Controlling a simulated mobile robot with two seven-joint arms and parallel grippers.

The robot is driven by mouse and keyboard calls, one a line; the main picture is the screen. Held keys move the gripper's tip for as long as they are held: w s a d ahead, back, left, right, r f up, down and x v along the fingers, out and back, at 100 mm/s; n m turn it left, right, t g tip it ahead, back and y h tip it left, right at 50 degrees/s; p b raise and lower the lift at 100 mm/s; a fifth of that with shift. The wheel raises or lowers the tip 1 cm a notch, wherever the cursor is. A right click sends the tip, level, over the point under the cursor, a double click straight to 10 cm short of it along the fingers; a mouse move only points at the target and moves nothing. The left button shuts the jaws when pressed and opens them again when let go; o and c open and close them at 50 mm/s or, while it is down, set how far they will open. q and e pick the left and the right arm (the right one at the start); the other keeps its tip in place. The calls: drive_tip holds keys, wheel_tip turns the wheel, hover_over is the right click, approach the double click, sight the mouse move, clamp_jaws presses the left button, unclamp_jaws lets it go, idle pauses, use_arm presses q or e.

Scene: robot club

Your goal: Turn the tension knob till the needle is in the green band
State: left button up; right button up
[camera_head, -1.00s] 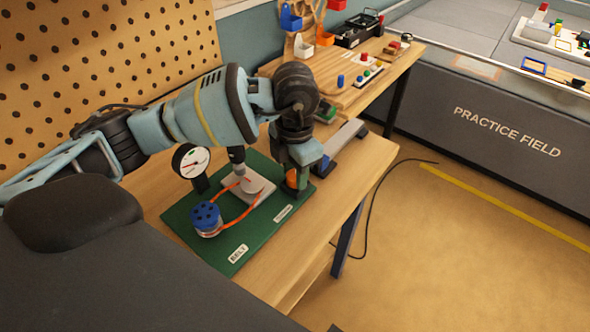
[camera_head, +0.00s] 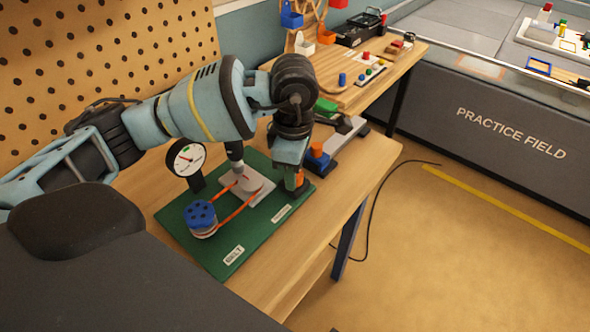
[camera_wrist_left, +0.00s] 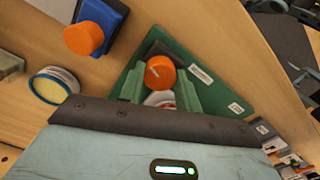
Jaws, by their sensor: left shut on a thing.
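The tension knob (camera_wrist_left: 160,73) is orange with a pale mark on top. It stands at the end of the green board (camera_head: 233,244) and is partly hidden in the head view. My left gripper (camera_wrist_left: 160,88) points down over it, its green fingers shut on the knob's two sides. The round white gauge (camera_head: 186,157) stands at the board's back edge. Its needle is too small to place surely against the green band. An orange belt (camera_head: 237,207) runs nearly straight from the blue-topped pulley (camera_head: 200,218) toward a pale plate (camera_head: 234,190). My right gripper is out of view.
A blue block with an orange cap (camera_wrist_left: 84,38) stands near the board on the wooden bench (camera_head: 275,275). A blue-rimmed round item (camera_wrist_left: 52,86) shows in the left wrist view. A pegboard (camera_head: 60,90) rises behind. The front bench strip is clear.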

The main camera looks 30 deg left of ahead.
use_arm(q)
drive_tip(key=shift+m+b, duration=0.6)
drive_tip(key=shift+m, duration=1.4)
drive_tip(key=o, duration=1)
drive_tip(key=shift+c, duration=0.2)
drive_tip(key=shift+r, duration=3.95)
